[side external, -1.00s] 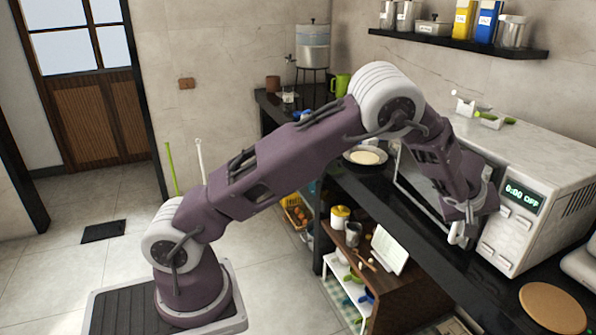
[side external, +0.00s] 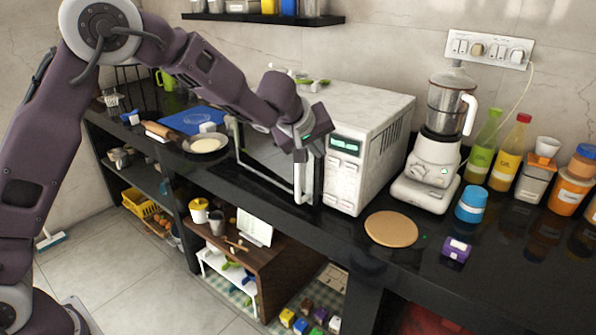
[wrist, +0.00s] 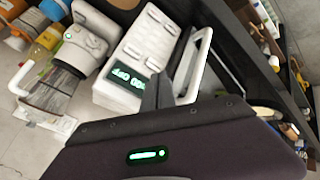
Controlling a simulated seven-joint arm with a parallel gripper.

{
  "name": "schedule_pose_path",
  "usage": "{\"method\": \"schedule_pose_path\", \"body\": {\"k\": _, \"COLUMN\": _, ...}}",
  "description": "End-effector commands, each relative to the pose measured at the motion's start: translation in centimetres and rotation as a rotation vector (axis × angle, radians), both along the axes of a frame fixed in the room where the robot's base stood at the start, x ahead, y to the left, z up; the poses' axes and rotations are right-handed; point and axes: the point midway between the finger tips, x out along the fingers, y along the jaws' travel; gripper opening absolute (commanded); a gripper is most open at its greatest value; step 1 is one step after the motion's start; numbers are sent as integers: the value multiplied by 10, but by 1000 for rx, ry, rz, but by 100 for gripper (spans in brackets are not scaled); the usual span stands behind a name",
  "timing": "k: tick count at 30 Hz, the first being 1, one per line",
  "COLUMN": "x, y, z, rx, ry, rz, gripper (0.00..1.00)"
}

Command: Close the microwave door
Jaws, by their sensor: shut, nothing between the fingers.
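The white microwave (side external: 373,140) stands on the dark counter, its lit display and buttons facing the front. Its door (side external: 265,152) has a dark front and a pale upright handle (side external: 303,178) near the control panel. The door looks slightly ajar, but my gripper hides part of its edge and I cannot tell the exact gap. My gripper (side external: 318,172) is shut and empty at the handle side of the door. In the wrist view, its dark fingers (wrist: 153,93) lie between the display and the handle (wrist: 194,65). I cannot tell whether they touch the handle.
A blender (side external: 437,130) and a round tan board (side external: 391,229) are to the right of the microwave. A plate (side external: 207,144) and a blue mat (side external: 190,119) lie to its left. Small jars stand farther right.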

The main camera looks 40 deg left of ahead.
Motion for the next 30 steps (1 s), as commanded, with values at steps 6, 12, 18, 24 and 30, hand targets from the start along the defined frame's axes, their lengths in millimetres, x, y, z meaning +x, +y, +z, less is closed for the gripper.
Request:
{"method": "schedule_pose_path", "body": {"k": 6, "x": 5, "y": 11, "z": 54, "rx": 244, "ry": -67, "rz": -669, "gripper": 0}}
{"method": "schedule_pose_path", "body": {"k": 12, "x": -72, "y": 72, "z": 23, "rx": 425, "ry": 230, "rz": -1027, "gripper": 0}}
{"method": "schedule_pose_path", "body": {"k": 18, "x": -94, "y": 92, "z": 5, "rx": 454, "ry": 335, "rz": -1093, "gripper": 0}}
{"method": "schedule_pose_path", "body": {"k": 24, "x": -80, "y": 87, "z": -33, "rx": 452, "ry": 336, "rz": -1094, "gripper": 0}}
{"method": "schedule_pose_path", "body": {"k": 30, "x": -64, "y": 82, "z": -73, "rx": 453, "ry": 335, "rz": -1093, "gripper": 0}}
